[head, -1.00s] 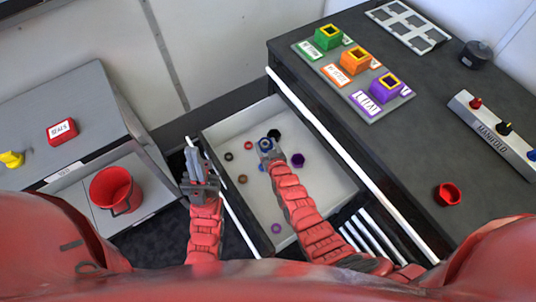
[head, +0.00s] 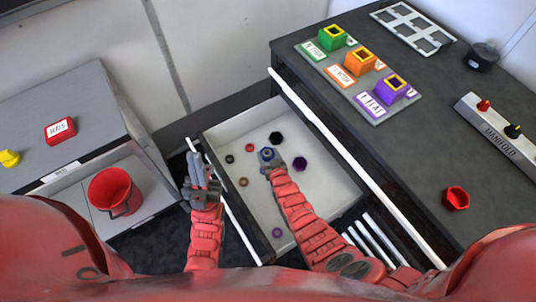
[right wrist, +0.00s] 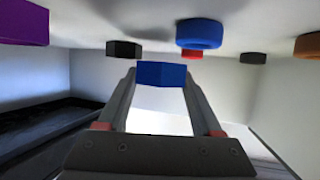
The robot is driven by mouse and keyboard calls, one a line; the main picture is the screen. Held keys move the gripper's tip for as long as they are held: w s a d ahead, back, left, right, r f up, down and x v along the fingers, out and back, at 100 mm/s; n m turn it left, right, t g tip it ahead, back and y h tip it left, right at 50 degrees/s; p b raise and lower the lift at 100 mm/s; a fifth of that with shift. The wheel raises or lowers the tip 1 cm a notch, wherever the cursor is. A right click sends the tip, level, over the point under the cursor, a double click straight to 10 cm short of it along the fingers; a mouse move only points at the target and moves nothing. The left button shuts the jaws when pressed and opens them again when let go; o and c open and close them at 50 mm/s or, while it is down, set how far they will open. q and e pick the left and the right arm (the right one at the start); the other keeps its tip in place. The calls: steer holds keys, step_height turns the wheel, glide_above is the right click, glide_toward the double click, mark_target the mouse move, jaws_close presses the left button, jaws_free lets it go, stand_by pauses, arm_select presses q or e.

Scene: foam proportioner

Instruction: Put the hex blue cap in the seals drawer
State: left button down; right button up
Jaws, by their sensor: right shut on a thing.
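The hex blue cap (right wrist: 162,74) is between the fingertips of my right gripper (right wrist: 160,85) in the right wrist view. In the head view my right gripper (head: 267,156) is shut on it, inside the open middle drawer (head: 335,180); blue shows at its tip. A round blue ring (right wrist: 200,33) lies apart from the held cap in the wrist view. My left gripper (head: 203,180) is beside that drawer's left edge; its finger gap is unclear. A red block labelled SEALS (head: 60,130) sits on the left cabinet, above an open drawer (head: 150,190).
The middle drawer also holds a black hex cap (head: 276,138), a purple hex cap (head: 299,163) and several small rings. A red bucket (head: 115,192) stands in the left drawer. The right counter (head: 410,150) carries coloured blocks, a manifold (head: 500,128) and a red hex cap (head: 456,198).

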steer(key=shift+f+b, duration=0.45)
steer(key=shift+f, duration=0.05)
steer(key=o, duration=1.4)
steer(key=shift+o, duration=0.2)
steer(key=shift+r, duration=0.1)
